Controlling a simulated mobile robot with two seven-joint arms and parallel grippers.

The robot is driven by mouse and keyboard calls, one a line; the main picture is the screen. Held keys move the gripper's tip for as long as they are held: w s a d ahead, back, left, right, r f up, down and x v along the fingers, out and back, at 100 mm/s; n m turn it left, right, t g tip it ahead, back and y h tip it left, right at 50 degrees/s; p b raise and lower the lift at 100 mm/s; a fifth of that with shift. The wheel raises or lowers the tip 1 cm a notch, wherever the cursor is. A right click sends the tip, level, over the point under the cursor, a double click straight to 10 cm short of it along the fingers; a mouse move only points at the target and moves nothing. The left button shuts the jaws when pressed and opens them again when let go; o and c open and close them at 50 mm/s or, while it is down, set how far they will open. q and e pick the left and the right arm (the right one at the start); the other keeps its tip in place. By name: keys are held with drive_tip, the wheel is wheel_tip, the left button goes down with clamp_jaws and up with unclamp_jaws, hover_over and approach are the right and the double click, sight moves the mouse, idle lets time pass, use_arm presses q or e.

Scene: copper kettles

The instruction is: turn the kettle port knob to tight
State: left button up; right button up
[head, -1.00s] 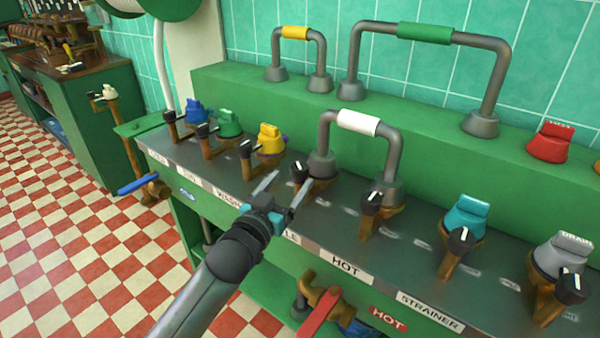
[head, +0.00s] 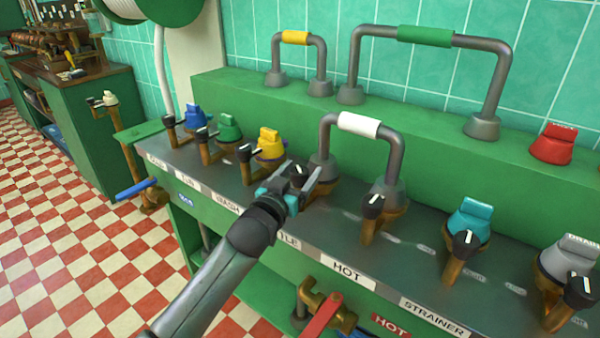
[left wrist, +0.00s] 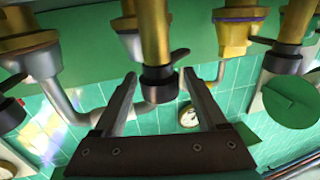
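The kettle port knob (head: 299,172) is a black knob with a white pointer mark on a brass stem, standing behind a label whose visible end reads "TLE". My left gripper (head: 296,176) is at this knob, its two fingers spread either side of it and partly hiding it. In the left wrist view the black knob (left wrist: 158,84) sits between the two open fingers (left wrist: 160,88), apart from both, with a small lever sticking out to one side. My right gripper is not in view.
A bent grey pipe with a white sleeve (head: 359,123) rises just behind. The hot knob (head: 373,205) stands to the right, the yellow-capped port (head: 270,143) to the left. A red-handled valve (head: 321,316) sits below the counter front.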

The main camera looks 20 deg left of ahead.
use_arm(q)
clamp_jaws()
idle(0.4)
